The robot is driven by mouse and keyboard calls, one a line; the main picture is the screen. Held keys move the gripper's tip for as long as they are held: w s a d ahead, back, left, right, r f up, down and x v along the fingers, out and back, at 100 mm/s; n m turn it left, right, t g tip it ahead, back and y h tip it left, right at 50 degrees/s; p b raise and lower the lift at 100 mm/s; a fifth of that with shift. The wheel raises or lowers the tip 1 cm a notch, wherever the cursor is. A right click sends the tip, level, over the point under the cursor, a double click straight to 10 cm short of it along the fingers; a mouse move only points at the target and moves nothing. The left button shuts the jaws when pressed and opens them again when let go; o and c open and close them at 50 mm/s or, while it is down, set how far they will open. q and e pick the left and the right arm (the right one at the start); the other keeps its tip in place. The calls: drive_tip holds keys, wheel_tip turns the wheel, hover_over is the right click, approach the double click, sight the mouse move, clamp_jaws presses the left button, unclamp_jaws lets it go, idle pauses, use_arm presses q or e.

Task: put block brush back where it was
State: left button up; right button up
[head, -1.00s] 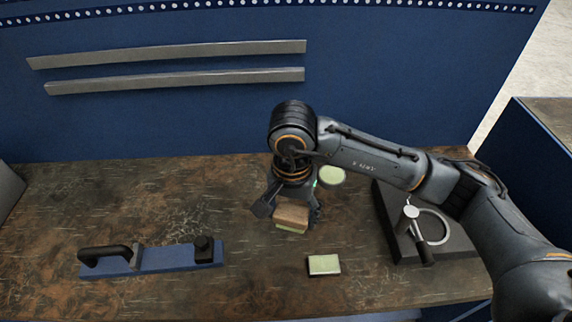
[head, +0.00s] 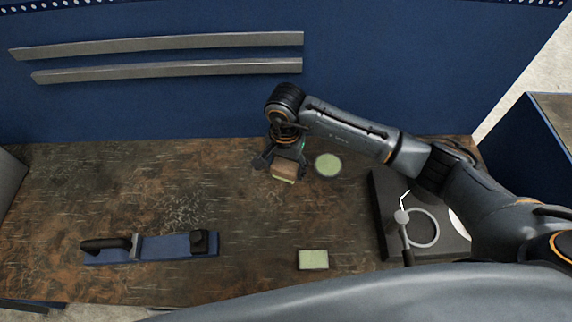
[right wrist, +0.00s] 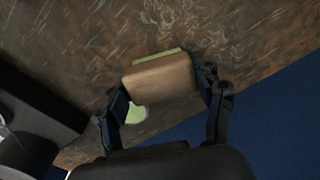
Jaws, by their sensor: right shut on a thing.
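The block brush (head: 284,171) is a small brown wooden block with a pale green underside. My right gripper (head: 282,163) is shut on it, one finger on each side, left of a round green disc (head: 328,165). In the right wrist view the block (right wrist: 160,78) sits between the two fingers, its green edge showing on the far side. I cannot tell whether it touches the table. A rectangular green-topped pad (head: 313,259) lies apart, nearer the front of the table. My left gripper is not in view.
A blue bar with a black handle (head: 160,247) lies at the left front of the brown worktable (head: 110,190). A dark stand with a metal ring (head: 424,228) is at the right. A blue wall with two grey rails (head: 170,73) rises behind. The table's middle left is clear.

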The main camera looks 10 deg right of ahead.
sight(286, 171)
drive_tip(key=shift+w+d+f, duration=0.15)
drive_tip(key=shift+w+f, duration=0.45)
drive_tip(key=shift+f, duration=0.15)
drive_tip(key=shift+w+f, duration=0.15)
drive_tip(key=shift+f, duration=0.05)
wheel_tip(286, 171, down, 3)
drive_tip(key=shift+w+d+f+p, duration=0.1)
drive_tip(key=shift+w+d+p, duration=0.05)
drive_tip(key=shift+p, duration=0.45)
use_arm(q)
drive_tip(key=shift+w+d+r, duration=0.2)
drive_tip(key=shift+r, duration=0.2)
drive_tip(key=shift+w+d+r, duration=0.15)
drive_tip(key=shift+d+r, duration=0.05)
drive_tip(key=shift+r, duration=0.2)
use_arm(e)
drive_tip(key=shift+f, duration=0.15)
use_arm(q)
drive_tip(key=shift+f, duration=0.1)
use_arm(e)
drive_tip(key=shift+f+b, duration=0.2)
drive_tip(key=shift+b, duration=0.1)
drive_tip(key=o, duration=1.1)
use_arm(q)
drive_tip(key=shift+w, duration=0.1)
use_arm(e)
drive_tip(key=shift+r, duration=0.15)
